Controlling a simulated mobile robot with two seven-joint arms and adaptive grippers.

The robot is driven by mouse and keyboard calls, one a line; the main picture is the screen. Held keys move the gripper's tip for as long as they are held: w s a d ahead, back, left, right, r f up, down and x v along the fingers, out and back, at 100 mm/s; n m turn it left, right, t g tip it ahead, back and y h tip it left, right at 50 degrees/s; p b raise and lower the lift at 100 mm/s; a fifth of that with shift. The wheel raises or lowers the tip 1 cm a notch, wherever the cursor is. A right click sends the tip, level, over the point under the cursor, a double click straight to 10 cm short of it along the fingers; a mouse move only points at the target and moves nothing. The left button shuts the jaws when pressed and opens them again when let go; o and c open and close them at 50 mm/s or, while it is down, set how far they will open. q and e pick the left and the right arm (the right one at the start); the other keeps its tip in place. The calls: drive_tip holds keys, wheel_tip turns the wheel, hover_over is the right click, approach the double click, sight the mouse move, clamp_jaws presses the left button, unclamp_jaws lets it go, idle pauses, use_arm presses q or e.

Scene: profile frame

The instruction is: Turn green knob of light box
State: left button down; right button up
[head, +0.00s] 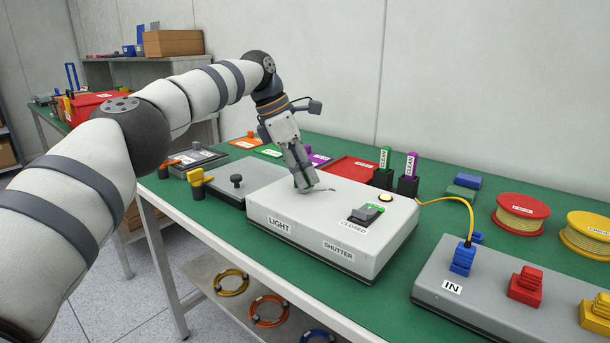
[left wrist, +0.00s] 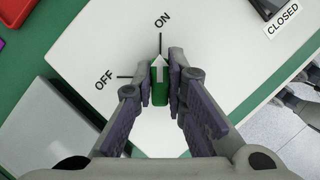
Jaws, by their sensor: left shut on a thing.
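The white light box (head: 283,235) stands on the green bench, with the words LIGHT and SHUTTER on its front. Its green knob (left wrist: 160,82) has a white arrow and sits between the fingers of my left gripper (left wrist: 160,80). In the left wrist view the arrow points up at the ON mark; the OFF mark is to the left. In the head view my left gripper (head: 305,184) reaches down to the box's top and largely hides the knob. The fingers are shut on the knob. My right gripper is not in view.
A shutter switch (head: 366,213) by a CLOSED label and a yellow button (head: 385,198) are on the box's right part. A grey box (head: 240,178) stands left of it. A grey panel with plugs (head: 480,292) is at the right, with cable spools (head: 520,212) behind.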

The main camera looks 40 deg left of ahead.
use_arm(q)
drive_tip(key=shift+f, duration=0.15)
idle(0.4)
drive_tip(key=c, duration=1.6)
unclamp_jaws()
